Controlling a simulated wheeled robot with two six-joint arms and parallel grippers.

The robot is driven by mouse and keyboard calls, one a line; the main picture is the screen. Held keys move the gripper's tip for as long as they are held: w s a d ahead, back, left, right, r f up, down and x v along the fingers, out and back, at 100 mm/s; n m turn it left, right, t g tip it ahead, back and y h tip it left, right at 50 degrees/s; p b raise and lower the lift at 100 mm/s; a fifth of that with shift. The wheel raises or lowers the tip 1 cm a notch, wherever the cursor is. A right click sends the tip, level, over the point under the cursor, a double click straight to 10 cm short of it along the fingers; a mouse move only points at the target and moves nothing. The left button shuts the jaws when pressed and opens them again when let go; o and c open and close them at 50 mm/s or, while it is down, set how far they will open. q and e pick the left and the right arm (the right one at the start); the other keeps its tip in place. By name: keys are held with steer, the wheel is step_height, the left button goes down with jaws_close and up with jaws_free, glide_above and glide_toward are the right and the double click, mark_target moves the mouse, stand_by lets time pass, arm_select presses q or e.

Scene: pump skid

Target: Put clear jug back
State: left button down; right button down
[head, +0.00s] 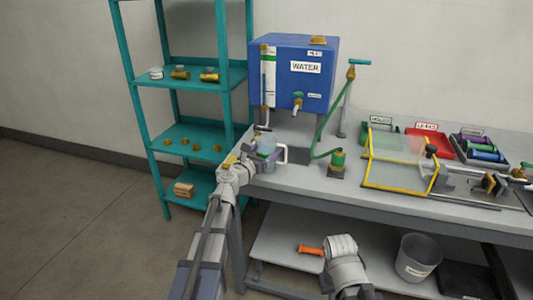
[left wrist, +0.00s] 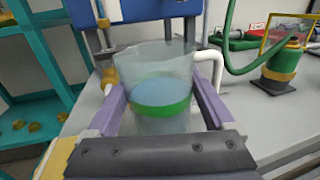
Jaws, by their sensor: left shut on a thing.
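The clear jug (head: 267,146) is see-through, with a green band, a bluish content or base and a white handle on its right side. My left gripper (head: 258,162) is shut on it near the left end of the bench, in front of the blue water tank (head: 295,85). In the left wrist view the jug (left wrist: 160,72) stands upright between the two purple fingers of the gripper (left wrist: 160,100). Whether its base touches the bench is hidden. Part of my right arm shows low in the head view, but its fingers do not.
The bench (head: 300,184) carries a green hose, a brass-and-green fitting (head: 338,160), a yellow-framed clear guard (head: 400,160) and trays at the right. A teal shelf (head: 200,78) stands to the left. A grey bucket (head: 417,258) and an orange-handled item (head: 310,250) are below.

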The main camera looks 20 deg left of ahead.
arm_select(q)
steer(key=shift+f, duration=0.1)
jaws_free()
steer(key=shift+r, duration=0.3)
steer(key=v, duration=1.2)
steer(key=shift+f, duration=0.15)
